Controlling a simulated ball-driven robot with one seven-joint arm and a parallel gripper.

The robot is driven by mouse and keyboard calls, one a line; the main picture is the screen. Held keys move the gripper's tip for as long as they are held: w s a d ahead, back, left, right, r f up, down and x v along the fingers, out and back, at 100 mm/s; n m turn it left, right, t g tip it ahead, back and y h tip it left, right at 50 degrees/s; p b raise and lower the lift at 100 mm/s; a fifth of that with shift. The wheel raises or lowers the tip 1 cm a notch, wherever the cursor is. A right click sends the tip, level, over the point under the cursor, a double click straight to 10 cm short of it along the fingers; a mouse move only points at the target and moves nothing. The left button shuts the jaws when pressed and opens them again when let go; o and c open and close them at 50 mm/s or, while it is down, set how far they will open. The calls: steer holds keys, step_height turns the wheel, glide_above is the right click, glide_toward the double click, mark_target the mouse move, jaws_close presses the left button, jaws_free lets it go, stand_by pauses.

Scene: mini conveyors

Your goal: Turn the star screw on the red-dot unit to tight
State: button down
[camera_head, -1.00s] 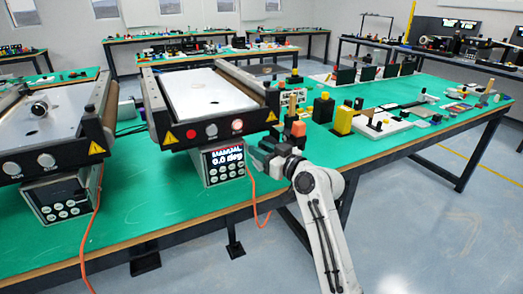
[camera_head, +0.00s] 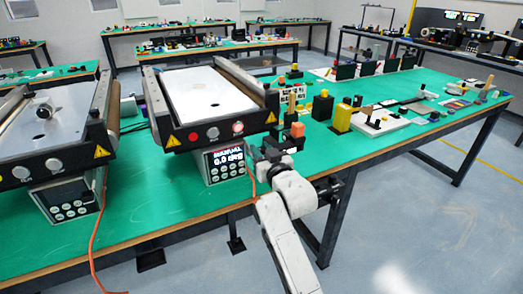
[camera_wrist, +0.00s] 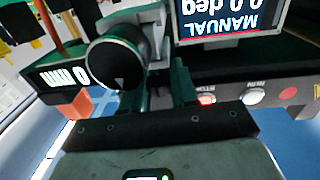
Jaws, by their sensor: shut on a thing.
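The red-dot unit (camera_head: 205,100) is the right one of two small conveyors, with a red dot (camera_head: 194,136) on its front. It also shows upside down in the wrist view, with its red dot (camera_wrist: 289,93) at the right. My gripper (camera_head: 262,163) is at the unit's front right, beside its display box (camera_head: 224,163). In the wrist view my gripper's fingers (camera_wrist: 170,88) are close together at the unit's side. They are shut on what seems to be the star screw, which is mostly hidden. The display reads "MANUAL 0.0 deg".
A dark round knob (camera_wrist: 117,62) is just left of my fingers in the wrist view. An orange block (camera_head: 297,130) and a yellow block (camera_head: 342,118) stand right of the unit. A second conveyor (camera_head: 55,125) stands left. An orange cable hangs near my gripper.

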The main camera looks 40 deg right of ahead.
steer(key=shift+w+a+f+m+g+h+b, duration=0.1)
steer(key=shift+f+m+g+h+b, duration=0.2)
steer(key=shift+m+h+b, duration=0.55)
steer(key=shift+f+m+g+h+b, duration=0.15)
steer(key=shift+g+h+b, duration=0.35)
steer(key=shift+b, duration=0.85)
steer(key=m+g+h+b, duration=0.1)
steer(key=h+b, duration=0.1)
steer(key=b, duration=0.3)
steer(key=shift+f+m, duration=0.1)
steer(key=shift+m, duration=0.2)
steer(key=m+g+h+b, duration=0.4)
steer(key=g+b, duration=0.1)
steer(key=b, duration=0.6)
steer(key=shift+h+b, duration=0.25)
steer(key=shift+b, duration=0.05)
steer(key=m+g+h+b, duration=0.1)
steer(key=g, duration=0.1)
steer(key=m+g+b, duration=0.2)
steer(key=shift+r+h, duration=0.3)
steer(key=shift+h, duration=0.1)
steer(key=shift+r+m+g+h+b, duration=0.15)
steer(key=shift+m+g+b, duration=0.35)
steer(key=shift+g, duration=0.55)
steer(key=shift+m+g+h+b, duration=0.15)
steer(key=shift+m+g+h, duration=0.1)
steer(key=shift+m+g, duration=0.65)
steer(key=shift+g, duration=0.45)
steer(key=c, duration=1.2)
jaws_free()
